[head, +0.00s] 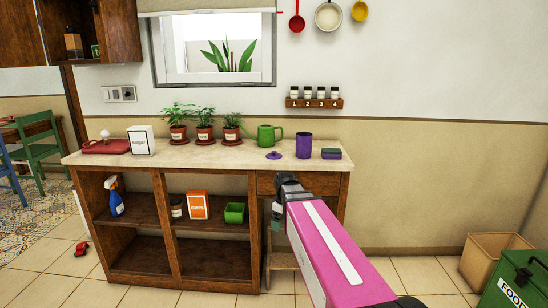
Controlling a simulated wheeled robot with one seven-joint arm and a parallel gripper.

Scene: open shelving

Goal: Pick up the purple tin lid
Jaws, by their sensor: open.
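The purple tin lid (274,155) lies on the countertop (230,158), a small flat disc with a knob on top. A purple tin (304,146) stands upright just to its right, apart from it. My gripper (278,208) is in front of the counter, below the lid in the picture and apart from it. It is open. My pink arm link hides part of the gripper, so its fingers show only in part.
A green watering can (266,135) stands close behind the lid. A green and purple block (331,153) lies right of the tin. Potted plants (203,130), a white box (141,140) and a red item (106,146) stand left. The counter front edge lies between gripper and lid.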

